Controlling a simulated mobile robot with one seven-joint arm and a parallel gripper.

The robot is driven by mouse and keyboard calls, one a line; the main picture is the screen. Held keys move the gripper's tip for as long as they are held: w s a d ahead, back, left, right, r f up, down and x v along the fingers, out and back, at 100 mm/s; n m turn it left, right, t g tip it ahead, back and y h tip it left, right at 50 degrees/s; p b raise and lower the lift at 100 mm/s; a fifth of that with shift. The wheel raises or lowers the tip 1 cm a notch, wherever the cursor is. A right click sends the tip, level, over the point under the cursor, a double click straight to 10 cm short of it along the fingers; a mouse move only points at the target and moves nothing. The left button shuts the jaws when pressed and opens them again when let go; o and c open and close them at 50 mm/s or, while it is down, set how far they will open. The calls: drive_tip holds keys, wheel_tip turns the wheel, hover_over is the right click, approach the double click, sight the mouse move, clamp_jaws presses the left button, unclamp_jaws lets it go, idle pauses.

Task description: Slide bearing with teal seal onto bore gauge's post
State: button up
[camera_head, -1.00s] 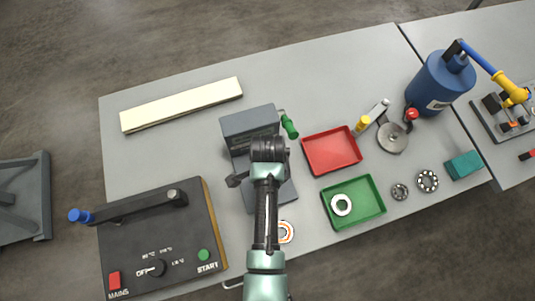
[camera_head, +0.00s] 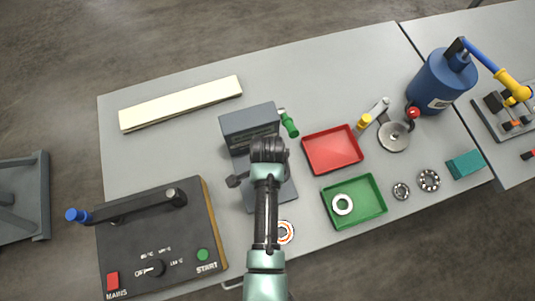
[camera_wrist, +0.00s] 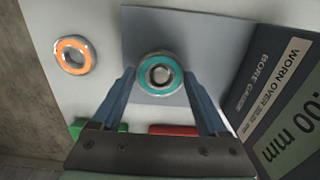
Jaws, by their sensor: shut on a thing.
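The bearing with the teal seal (camera_wrist: 146,86) is between the fingertips of my gripper (camera_wrist: 160,76) in the wrist view, its face toward the camera. My gripper is shut on it. A grey round end shows inside the bearing's bore, in line with the post of the bore gauge; I cannot tell how far the ring is down around it. The bore gauge (camera_head: 249,119) is a grey block with a flat base; its base (camera_wrist: 205,30) and its labelled display face (camera_wrist: 290,90) show in the wrist view. In the head view my arm hides the bearing and post.
A bearing with an orange seal (camera_wrist: 74,54) lies on the bench beside the gauge base. A green tray (camera_head: 368,208) with a white ring and a red tray (camera_head: 332,150) stand to the right. A heater box (camera_head: 160,235) with a handle stands left.

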drive_tip(key=shift+f+b, duration=0.4)
drive_tip(key=shift+f, duration=0.25)
drive_tip(key=o, duration=1.2)
drive_tip(key=shift+c, duration=0.2)
drive_tip(key=shift+r+p, duration=4.5)
drive_tip(key=shift+p, duration=0.1)
